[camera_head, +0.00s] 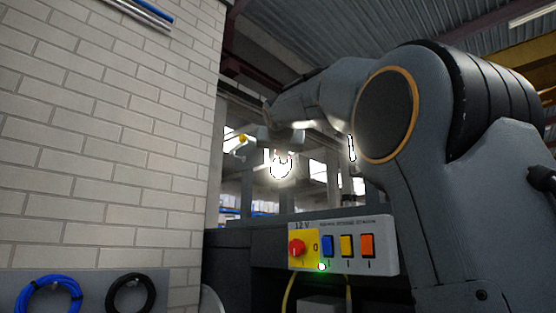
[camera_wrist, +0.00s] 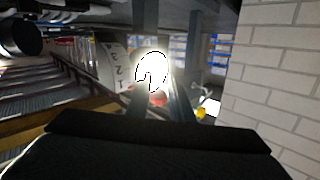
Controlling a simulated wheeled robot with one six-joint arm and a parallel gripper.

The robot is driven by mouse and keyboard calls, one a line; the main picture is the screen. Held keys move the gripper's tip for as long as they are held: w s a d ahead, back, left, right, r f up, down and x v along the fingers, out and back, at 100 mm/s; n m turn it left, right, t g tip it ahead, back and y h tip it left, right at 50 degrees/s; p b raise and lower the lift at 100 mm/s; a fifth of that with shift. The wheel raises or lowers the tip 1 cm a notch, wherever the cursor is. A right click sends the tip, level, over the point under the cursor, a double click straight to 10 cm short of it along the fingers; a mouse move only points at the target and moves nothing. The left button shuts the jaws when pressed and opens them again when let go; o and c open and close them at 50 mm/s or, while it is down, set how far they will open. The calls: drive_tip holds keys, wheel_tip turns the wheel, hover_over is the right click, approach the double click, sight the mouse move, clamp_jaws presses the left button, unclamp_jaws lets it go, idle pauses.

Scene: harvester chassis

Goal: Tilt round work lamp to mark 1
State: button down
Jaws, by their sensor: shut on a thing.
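The round work lamp (camera_head: 280,167) is lit and shows as a white glare below the end of my arm in the head view. It also glares in the middle of the wrist view (camera_wrist: 152,72). My gripper (camera_head: 278,142) is at the top of the lamp, shut on it; the contact itself is washed out by the glare. A pale scale plate (camera_wrist: 110,66) with the marks 1, 2 and 3 is left of the lamp in the wrist view. No pointer can be made out, so I cannot tell which mark the lamp is at.
A switch panel (camera_head: 377,247) marked 12 V has a red knob (camera_head: 296,249), blue, yellow and orange switches and a lit green light (camera_head: 322,267). A yellow knob (camera_head: 243,138) is left of the lamp. A brick wall (camera_head: 110,150) closes off the left.

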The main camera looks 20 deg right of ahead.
drive_tip(key=shift+s+r, duration=0.25)
drive_tip(key=shift+r, duration=0.35)
drive_tip(key=c, duration=1.6)
unclamp_jaws()
drive_tip(key=shift+a, duration=0.1)
drive_tip(key=shift+o, duration=0.2)
drive_tip(key=shift+s, duration=0.1)
drive_tip(key=b+v, duration=0.3)
drive_tip(key=v, duration=0.4)
drive_tip(key=shift+f+b, duration=0.4)
drive_tip(key=shift+f, duration=0.15)
drive_tip(key=shift+a, duration=0.15)
drive_tip(key=shift+c, duration=0.4)
